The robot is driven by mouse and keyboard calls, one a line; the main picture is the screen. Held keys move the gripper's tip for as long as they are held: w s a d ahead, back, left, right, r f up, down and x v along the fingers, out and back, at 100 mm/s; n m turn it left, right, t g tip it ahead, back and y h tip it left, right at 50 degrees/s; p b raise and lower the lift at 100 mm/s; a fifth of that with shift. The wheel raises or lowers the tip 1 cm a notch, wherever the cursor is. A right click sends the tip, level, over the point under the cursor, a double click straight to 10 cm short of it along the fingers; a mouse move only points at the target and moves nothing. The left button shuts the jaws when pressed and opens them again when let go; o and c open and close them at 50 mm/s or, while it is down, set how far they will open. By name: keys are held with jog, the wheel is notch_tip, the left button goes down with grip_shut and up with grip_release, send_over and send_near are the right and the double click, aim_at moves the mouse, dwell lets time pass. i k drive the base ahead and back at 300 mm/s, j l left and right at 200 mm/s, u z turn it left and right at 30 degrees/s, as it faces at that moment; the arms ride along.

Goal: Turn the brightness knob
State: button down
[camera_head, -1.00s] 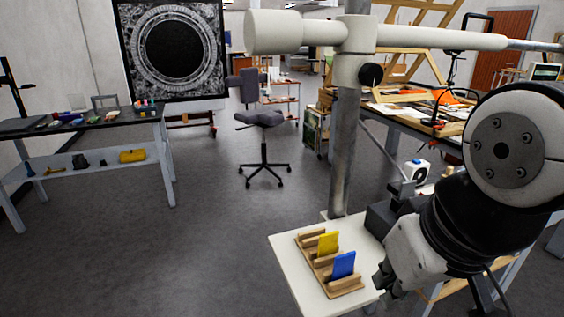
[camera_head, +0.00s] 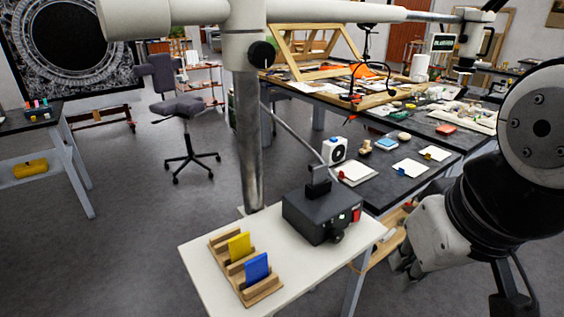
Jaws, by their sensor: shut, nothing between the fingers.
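A black box (camera_head: 315,213) stands on the white table at its right side. Its front face carries a dark round knob (camera_head: 336,236), a small red part (camera_head: 356,215) and a greenish spot. No label can be read, so I cannot tell for sure that this is the brightness knob. A dark upright piece rises from the box top. My gripper (camera_head: 404,267) is to the right of the box, apart from it and from the knob. It points downward, its fingers are shut, and nothing is held. The fingertips are small and dark in this view.
The white table (camera_head: 200,258) bears a wooden rack (camera_head: 262,290) with a yellow card (camera_head: 239,246) and a blue card (camera_head: 257,268). A grey vertical post (camera_head: 249,145) rises behind. A dark workbench (camera_head: 383,180) with white and coloured items stands beyond the box.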

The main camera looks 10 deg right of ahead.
aim_at(336, 234)
jog(key=k+l+z, duration=0.1)
jog(key=k+l, duration=0.35)
jog(key=k+l+z, duration=0.1)
jog(key=k+l, duration=0.35)
jog(key=l, duration=0.15)
